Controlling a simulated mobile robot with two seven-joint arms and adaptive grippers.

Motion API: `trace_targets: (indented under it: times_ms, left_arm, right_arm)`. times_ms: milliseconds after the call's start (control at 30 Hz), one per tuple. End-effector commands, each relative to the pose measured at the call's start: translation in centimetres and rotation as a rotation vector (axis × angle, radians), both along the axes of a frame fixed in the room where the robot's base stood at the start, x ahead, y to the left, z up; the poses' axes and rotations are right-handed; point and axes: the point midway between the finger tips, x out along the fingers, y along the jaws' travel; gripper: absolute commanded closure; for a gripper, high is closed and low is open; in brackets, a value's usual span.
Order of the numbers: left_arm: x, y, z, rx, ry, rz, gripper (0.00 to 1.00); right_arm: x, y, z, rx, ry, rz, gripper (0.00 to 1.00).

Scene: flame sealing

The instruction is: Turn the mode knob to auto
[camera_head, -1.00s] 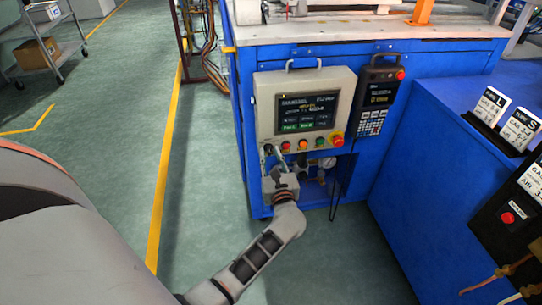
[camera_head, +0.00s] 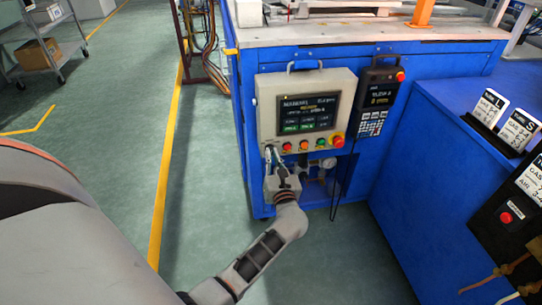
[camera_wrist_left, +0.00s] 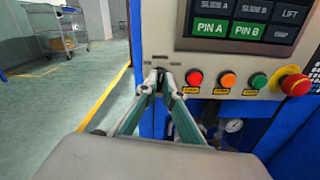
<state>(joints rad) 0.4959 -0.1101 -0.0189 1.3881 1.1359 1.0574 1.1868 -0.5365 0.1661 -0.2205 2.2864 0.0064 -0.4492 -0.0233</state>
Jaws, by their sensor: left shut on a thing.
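The control panel (camera_head: 265,105) is a light grey box on the front of the blue machine. Its mode knob (camera_wrist_left: 160,73) is a small dark piece at the panel's lower left, mostly hidden by my fingertips. My left gripper (camera_head: 271,151) reaches up to it from below; in the left wrist view the gripper (camera_wrist_left: 161,79) has its two fingertips closed around the knob, one on each side. The knob's pointer and labels are too small or covered to read. My right gripper is out of view.
Right of the knob are a red button (camera_wrist_left: 195,78), an orange button (camera_wrist_left: 228,80), a green button (camera_wrist_left: 258,80) and a red emergency stop (camera_wrist_left: 295,84). A screen (camera_head: 309,113) sits above. A keypad unit (camera_head: 378,96) hangs to the right.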

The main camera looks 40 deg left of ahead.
Motion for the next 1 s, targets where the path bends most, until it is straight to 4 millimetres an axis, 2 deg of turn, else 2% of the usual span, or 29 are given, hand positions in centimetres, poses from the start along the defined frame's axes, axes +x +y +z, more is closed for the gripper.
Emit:
trace_targets:
  times_ms: [267,600,1000]
  left_arm:
    - [0.1,-0.1,0.3,0.152,0.178,0.0,1.0]
    - [0.2,-0.2,0.1,0.315,0.37,-0.001,1.0]
    - [0.1,-0.1,-0.2,0.402,0.474,0.001,1.0]
  right_arm:
    - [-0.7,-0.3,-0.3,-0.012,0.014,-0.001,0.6]
    - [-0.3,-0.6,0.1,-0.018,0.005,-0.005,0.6]
    - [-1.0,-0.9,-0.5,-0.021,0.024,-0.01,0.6]
